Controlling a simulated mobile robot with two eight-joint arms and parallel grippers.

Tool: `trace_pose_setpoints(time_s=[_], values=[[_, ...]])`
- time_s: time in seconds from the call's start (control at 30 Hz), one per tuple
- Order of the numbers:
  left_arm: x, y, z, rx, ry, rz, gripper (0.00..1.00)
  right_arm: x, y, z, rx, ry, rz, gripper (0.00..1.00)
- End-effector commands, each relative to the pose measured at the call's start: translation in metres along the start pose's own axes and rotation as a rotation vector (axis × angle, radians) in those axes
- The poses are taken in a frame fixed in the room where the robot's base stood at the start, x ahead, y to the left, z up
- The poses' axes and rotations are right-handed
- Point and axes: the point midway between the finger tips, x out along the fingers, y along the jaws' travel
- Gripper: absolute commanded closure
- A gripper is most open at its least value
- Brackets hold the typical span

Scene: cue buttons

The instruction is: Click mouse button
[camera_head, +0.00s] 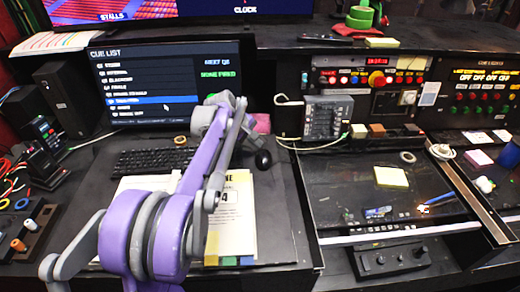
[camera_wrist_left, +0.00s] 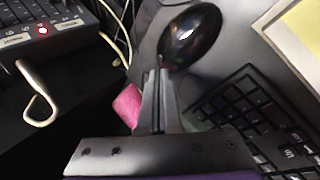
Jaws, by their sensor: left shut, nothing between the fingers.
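The black computer mouse (camera_head: 263,159) lies on the dark desk, just right of my purple and grey left arm. In the left wrist view the glossy mouse (camera_wrist_left: 190,37) is just beyond the fingertips of my left gripper (camera_wrist_left: 158,72). The two fingers are together with nothing between them. They point toward the mouse's near side; I cannot tell whether they touch it. In the head view my arm hides most of the gripper. My right gripper is in neither view.
A black keyboard (camera_head: 150,162) lies left of the arm and shows in the left wrist view (camera_wrist_left: 262,120). A pink object (camera_head: 262,124) is behind the mouse. A monitor (camera_head: 165,85) shows a cue list. A small control box (camera_head: 328,118) with a cable stands to the right.

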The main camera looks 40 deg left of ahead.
Motion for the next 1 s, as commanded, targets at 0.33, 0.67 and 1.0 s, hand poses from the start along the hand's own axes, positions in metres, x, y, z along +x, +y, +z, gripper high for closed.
trace_pose_setpoints(time_s=[0.33,0.67,1.0], values=[[0.001,-0.001,0.001,0.000,0.000,0.000,1.00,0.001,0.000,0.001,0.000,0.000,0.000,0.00],[-0.005,0.004,-0.004,0.000,0.001,0.001,1.00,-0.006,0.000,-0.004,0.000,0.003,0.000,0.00],[-0.009,0.006,-0.006,0.000,0.000,0.000,1.00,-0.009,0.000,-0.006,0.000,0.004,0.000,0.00]])
